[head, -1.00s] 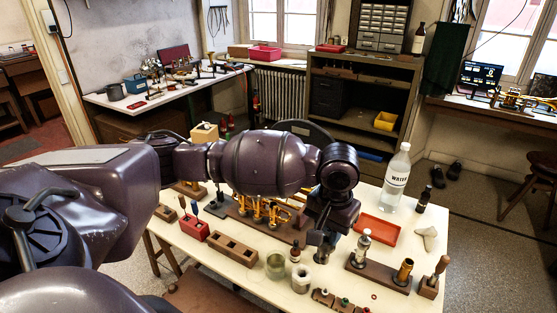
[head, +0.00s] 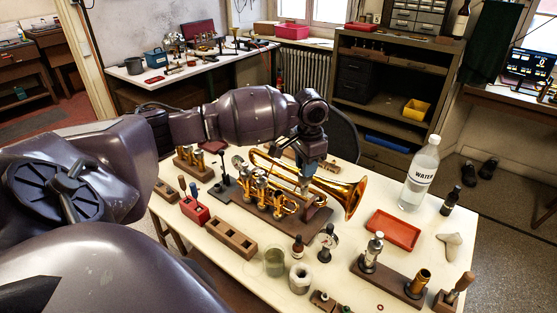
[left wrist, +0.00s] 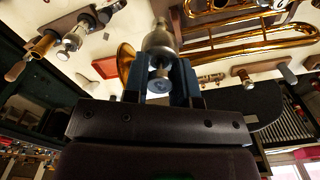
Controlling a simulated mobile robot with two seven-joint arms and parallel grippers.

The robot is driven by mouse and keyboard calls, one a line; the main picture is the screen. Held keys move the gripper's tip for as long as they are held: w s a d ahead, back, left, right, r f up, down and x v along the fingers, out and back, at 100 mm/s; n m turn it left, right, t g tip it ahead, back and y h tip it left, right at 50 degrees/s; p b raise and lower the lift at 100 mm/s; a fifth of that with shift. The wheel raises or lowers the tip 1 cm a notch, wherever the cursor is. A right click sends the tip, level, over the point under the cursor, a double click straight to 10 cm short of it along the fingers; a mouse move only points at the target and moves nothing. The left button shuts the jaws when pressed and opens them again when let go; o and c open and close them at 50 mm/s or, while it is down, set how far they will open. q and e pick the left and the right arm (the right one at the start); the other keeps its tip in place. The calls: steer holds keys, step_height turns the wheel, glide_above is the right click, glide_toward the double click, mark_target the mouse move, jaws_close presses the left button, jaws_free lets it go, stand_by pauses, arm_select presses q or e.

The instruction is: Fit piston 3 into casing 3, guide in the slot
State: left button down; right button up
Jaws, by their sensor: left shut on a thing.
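My left gripper (head: 306,172) hangs over the brass trumpet (head: 350,192), to the right of its valve casings (head: 262,192). In the left wrist view the gripper (left wrist: 160,80) is shut on a silvery piston (left wrist: 159,42), held between its blue-grey fingers. In the head view the held piston is small and mostly lost against the gripper and the brass. I cannot read a number on it, nor see its guide. The trumpet lies in a dark wooden stand (head: 312,228). The slot in casing 3 is too small to make out. My right gripper is not in view.
A wooden block (head: 392,278) with a silver-topped part and a brass tube stands front right. A red tray (head: 393,230) and a water bottle (head: 420,175) are beyond it. Jars (head: 275,262) and a slotted wooden block (head: 232,237) stand in front of the trumpet.

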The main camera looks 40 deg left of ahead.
arm_select(q)
steer(key=a+f+m+b, duration=0.1)
steer(key=a+f+b, duration=0.2)
steer(key=a, duration=0.2)
steer(key=w+a+f+m+b, duration=0.1)
steer(key=a+f+b, duration=0.1)
steer(key=a, duration=0.3)
steer(key=shift+a+f+b, duration=0.35)
steer(key=shift+f+b, duration=0.05)
steer(key=shift+b, duration=0.05)
stand_by(0.5)
steer(key=shift+p, duration=0.45)
stand_by(0.3)
stand_by(0.5)
steer(key=shift+p, duration=0.35)
steer(key=shift+p, duration=0.3)
